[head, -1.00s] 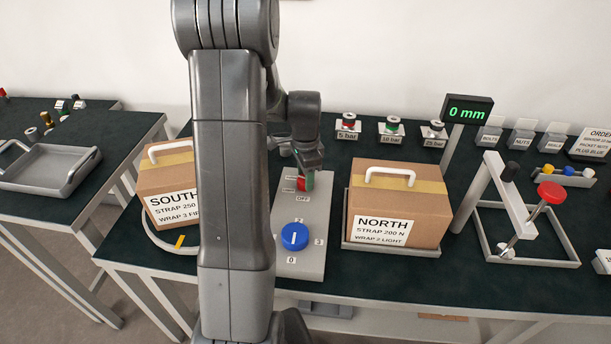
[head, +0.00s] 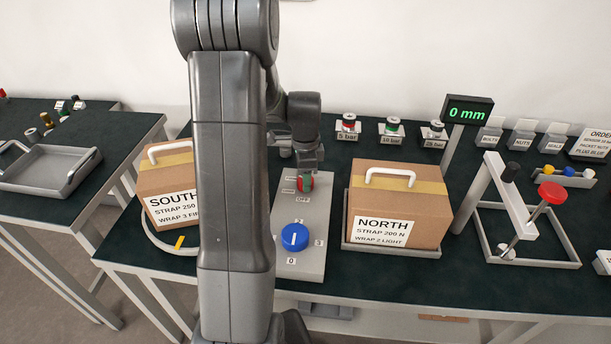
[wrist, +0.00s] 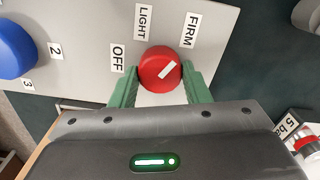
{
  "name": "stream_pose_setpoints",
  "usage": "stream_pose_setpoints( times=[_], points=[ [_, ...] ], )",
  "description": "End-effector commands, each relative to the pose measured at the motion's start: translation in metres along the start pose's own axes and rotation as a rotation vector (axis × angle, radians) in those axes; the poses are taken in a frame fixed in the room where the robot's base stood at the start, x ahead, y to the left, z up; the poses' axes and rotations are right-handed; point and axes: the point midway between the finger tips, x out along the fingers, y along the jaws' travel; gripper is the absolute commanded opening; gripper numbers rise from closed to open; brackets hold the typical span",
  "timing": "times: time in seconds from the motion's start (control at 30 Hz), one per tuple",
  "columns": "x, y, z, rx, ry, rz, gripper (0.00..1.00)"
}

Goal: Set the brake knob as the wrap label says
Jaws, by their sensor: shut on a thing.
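The red brake knob (wrist: 160,70) sits on a light grey panel (head: 314,240) between OFF, LIGHT and FIRM labels. Its white mark slants to the upper right in the wrist view, on the FIRM side and away from OFF and LIGHT. My gripper (wrist: 160,80) is shut on the knob, one green finger on each side. In the head view my gripper (head: 305,182) hides much of the knob. The left box (head: 165,179) reads SOUTH, STRAP 250, WRAP 3 FI, the rest hidden by my arm. The right box (head: 432,221) reads NORTH, STRAP 200 N, WRAP 2 LIGHT.
A blue knob (head: 295,237) with numbers around it is nearer on the same panel; its mark points to 2. A display (head: 467,112) reads 0 mm. A lever frame with a red knob (head: 552,192) stands right. The boxes flank the panel closely.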

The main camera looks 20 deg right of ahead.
Motion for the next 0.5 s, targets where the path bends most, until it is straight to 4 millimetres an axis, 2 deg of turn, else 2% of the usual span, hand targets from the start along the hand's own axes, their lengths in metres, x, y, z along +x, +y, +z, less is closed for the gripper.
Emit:
stream_pose_setpoints(
  times=[0.03,0.1,0.13,0.37,0.5],
  points=[
    [-0.0011,-0.0009,-0.0002,0.001,0.0,-0.003,0.48],
    [-0.001,-0.0008,-0.0001,0.001,0.0,-0.003,0.62],
    [-0.0009,-0.0007,-0.0001,0.001,0.0,-0.003,0.64],
    [-0.0005,-0.0004,0.0,0.0,0.0,-0.001,0.64],
    [-0.0072,-0.0006,0.0,0.0,0.0,-0.002,0.64]
  ],
)
